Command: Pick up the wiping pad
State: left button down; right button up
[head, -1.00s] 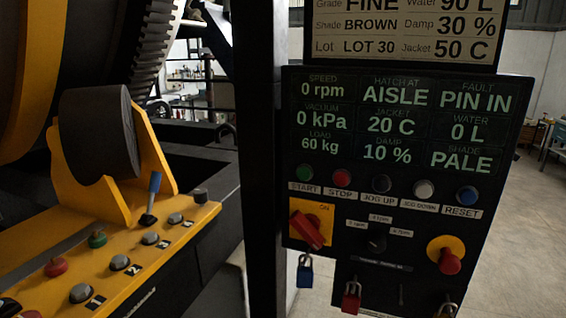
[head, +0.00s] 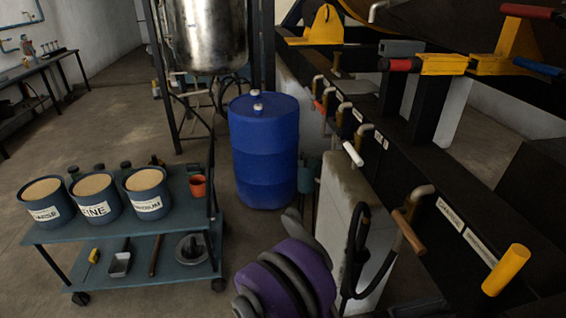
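I cannot pick out the wiping pad for certain in the head view. A blue-grey cart (head: 110,233) stands at the lower left, with small items on its lower shelf. One is a small yellow and dark item (head: 93,256), too small to identify. Neither of my grippers shows in this view.
Three labelled tubs of tan grain, one marked FINE (head: 95,208), and an orange cup (head: 198,187) stand on the cart top. A blue drum (head: 264,152) stands behind it. Black machinery with valves fills the right. A purple and grey shape, unclear, blocks the bottom middle.

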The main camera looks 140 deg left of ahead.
aim_at(192, 169)
jog(key=u, duration=5.25)
